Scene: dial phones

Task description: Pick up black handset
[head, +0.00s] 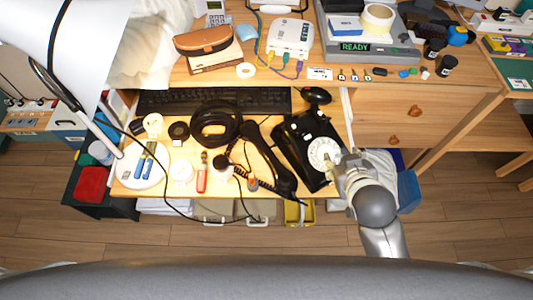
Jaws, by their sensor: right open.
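The black handset (268,160) lies off its cradle on the light wooden desk, slanting from upper left to lower right. It is just left of the black dial phone (295,140), which has a white round dial (323,153). My right gripper (342,165) is open at the right side of the phone, close to the dial. The phone body lies between it and the handset. I cannot tell whether its fingers touch the phone. My left gripper is not in view.
A black keyboard (215,101) and a mouse (316,95) lie behind. A coiled black cable (214,124) and a red-handled tool (202,175) are left of the handset. Thin black cords cross the desk. A large white shape (70,45) fills the upper left.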

